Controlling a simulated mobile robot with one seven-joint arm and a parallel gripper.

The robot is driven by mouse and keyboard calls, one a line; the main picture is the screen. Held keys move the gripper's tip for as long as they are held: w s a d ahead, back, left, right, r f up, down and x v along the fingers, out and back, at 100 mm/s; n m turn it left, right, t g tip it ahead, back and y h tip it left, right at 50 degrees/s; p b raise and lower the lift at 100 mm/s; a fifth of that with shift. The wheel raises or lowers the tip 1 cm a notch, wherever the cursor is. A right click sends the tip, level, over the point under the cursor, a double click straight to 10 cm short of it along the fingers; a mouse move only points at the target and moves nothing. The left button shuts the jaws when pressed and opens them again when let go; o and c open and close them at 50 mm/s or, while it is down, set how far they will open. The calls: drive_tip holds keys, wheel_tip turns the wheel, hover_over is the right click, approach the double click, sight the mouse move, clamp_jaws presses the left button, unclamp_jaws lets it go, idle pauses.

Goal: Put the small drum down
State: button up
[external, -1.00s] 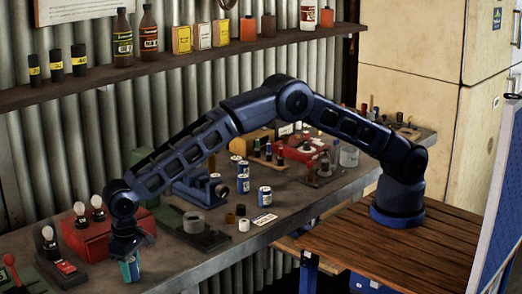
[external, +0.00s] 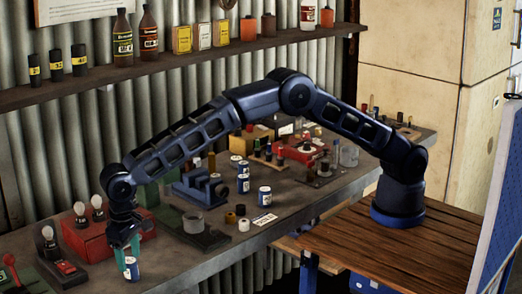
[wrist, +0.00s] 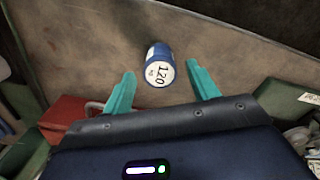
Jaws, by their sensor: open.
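The small drum (external: 131,271) is a blue can with a white lid end, standing on the workbench near its front edge at the lower left. In the wrist view the drum (wrist: 158,66) shows its white end marked "120", between and just beyond the teal fingertips. My gripper (external: 124,258) is open, its fingers apart on either side of the drum and drawn back above it. In the wrist view my gripper (wrist: 161,72) has a visible gap between each finger and the drum.
A red box (external: 90,236) with bulbs stands just behind my gripper. A bulb on a dark base (external: 58,263) is to its left. Several similar blue cans, one (external: 264,196) near the middle, stand farther right on the bench. Bare bench (wrist: 90,40) surrounds the drum.

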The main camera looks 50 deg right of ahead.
sight(129, 259)
wheel_tip(129, 259, up, 8)
drive_tip(key=shift+f, duration=0.15)
idle(0.3)
